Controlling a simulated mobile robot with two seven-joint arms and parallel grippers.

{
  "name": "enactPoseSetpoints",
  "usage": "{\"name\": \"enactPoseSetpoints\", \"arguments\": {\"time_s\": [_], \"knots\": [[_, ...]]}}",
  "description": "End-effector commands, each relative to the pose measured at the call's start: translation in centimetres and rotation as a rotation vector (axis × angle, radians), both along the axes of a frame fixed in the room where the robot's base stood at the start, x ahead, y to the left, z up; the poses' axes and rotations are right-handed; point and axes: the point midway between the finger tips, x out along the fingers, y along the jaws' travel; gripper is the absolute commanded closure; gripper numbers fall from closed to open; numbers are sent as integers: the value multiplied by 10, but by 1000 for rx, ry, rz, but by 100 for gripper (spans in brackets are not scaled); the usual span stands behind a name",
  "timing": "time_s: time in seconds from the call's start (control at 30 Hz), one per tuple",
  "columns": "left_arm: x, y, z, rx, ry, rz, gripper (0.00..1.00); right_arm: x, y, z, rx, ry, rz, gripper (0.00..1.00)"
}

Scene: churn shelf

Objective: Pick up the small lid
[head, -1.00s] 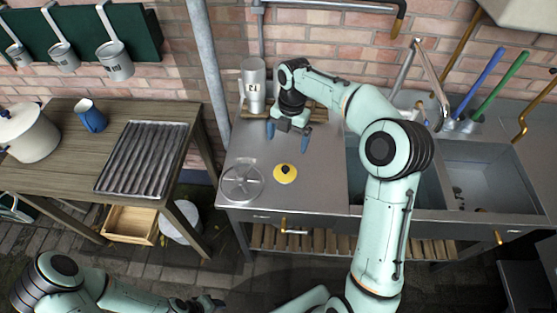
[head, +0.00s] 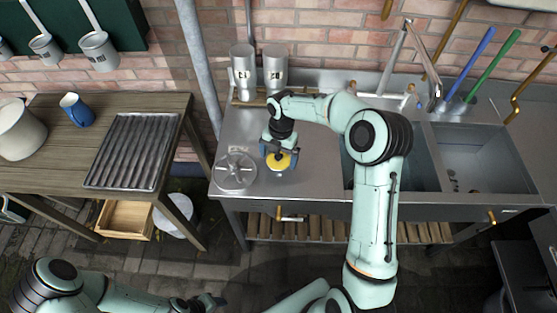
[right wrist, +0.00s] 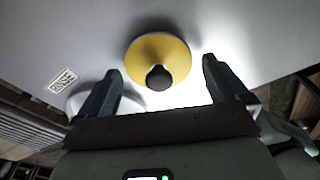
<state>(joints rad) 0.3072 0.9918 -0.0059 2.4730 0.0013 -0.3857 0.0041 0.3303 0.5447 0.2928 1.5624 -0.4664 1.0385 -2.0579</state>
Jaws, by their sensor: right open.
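The small lid is a yellow disc with a dark round knob. It lies on the steel counter (head: 310,175); in the head view the lid (head: 279,161) is partly covered by my right gripper (head: 279,157). In the right wrist view the lid (right wrist: 158,57) shows ahead of the right gripper (right wrist: 160,88), between the lines of its two fingers. The right gripper is open and empty, with the fingers spread wider than the lid. My left gripper (head: 207,302) is low at the bottom of the head view, away from the counter; its jaw state is unclear.
A round metal disc (head: 235,171) lies just left of the lid. Two metal canisters (head: 243,72) (head: 276,70) stand at the counter's back. The sink (head: 490,160) is to the right. A wooden table (head: 60,150) with a ridged tray (head: 128,150) is to the left.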

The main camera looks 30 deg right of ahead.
Motion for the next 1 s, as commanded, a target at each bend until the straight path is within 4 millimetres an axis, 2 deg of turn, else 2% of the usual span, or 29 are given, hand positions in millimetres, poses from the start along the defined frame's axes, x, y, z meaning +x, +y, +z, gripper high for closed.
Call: {"name": "enactPoseSetpoints", "arguments": {"time_s": [0.2,0.27,0.3,0.37,0.63,0.77,0.87,1.0], "knots": [[0,0,0,0,-1,0,52,0,0,0,0,-1,0,0],[0,0,0,0,0,0,52,0,0,0,0,-1,0,20],[0,0,0,0,0,0,52,0,0,0,0,-1,0,33],[0,0,0,0,0,0,52,0,0,0,0,-1,0,50],[0,0,1,0,0,0,52,1,0,1,0,-2,0,51],[1,0,2,0,-1,-1,52,1,0,10,0,-3,-1,51],[3,0,3,0,-3,0,52,2,0,28,0,-6,-2,51],[7,0,8,-1,-8,0,52,2,0,65,-1,-9,-1,51]]}}
